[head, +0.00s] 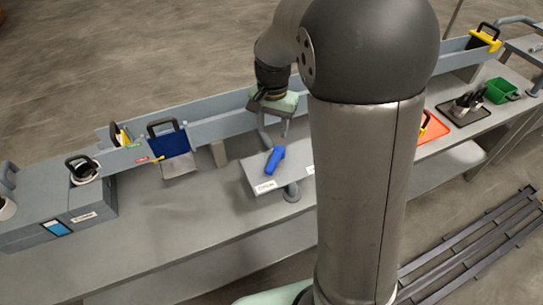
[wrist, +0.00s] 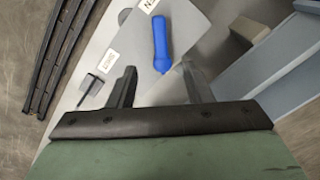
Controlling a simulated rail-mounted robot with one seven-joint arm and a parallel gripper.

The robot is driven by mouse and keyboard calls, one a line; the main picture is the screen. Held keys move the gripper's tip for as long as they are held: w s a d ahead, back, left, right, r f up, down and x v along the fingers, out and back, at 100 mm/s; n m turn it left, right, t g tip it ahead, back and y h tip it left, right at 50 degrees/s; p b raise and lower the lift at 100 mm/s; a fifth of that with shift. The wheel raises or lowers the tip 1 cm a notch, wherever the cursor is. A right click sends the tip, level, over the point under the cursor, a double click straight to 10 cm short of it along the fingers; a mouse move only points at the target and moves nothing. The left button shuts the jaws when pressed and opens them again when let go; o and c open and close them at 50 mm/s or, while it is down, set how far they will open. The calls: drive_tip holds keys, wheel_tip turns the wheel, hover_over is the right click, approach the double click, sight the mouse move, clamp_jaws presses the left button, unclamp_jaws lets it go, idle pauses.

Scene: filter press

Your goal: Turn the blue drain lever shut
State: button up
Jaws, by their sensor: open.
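The blue drain lever (head: 275,160) lies on a light grey raised panel (head: 254,173) near the middle of the bench. It points obliquely across the panel. In the wrist view the lever (wrist: 162,42) shows just beyond the fingertips, between their lines. My gripper (head: 274,134) is open and empty, its two fingers pointing down behind the lever in the head view. In the wrist view my gripper (wrist: 157,72) has its fingers spread wide, with clear space between them. I see no contact with the lever, but the height gap is hard to judge.
A white label (head: 265,187) sits on the panel's front edge. A long grey rail (head: 220,126) runs behind the panel, with a blue plate (head: 169,144) at left. An orange tray (head: 433,129) and a green bin (head: 498,91) stand at right. My arm hides the bench's middle right.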

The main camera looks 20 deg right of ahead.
sight(272, 163)
wheel_tip(272, 163, down, 14)
drive_tip(key=shift+r+p, duration=0.1)
drive_tip(key=shift+p, duration=0.55)
clamp_jaws()
